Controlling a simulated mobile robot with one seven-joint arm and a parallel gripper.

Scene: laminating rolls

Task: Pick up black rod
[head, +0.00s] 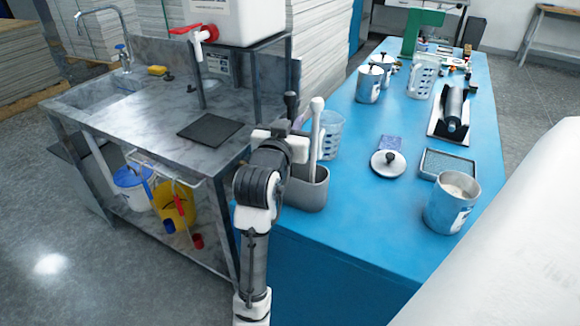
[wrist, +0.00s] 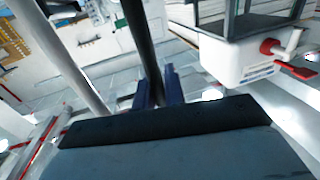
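A grey holder (head: 307,190) stands at the blue table's near left corner. A pale rod (head: 316,128) stands upright in it. The black rod (head: 291,104) is upright just left of it, its lower part hidden behind my gripper (head: 288,148). In the wrist view, the black rod (wrist: 141,42) runs down from the top edge between the two dark blue fingers of my gripper (wrist: 157,88). The fingers appear to touch both sides of the rod, with no gap visible. Its far end is hidden by the gripper's body. The pale rod (wrist: 62,52) is to the left, apart from the fingers.
A metal can (head: 453,203), a lidded pot and a roller (head: 453,108) are farther right on the blue table (head: 345,215). A marble sink counter (head: 150,125) with a white tank (head: 245,18) is left.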

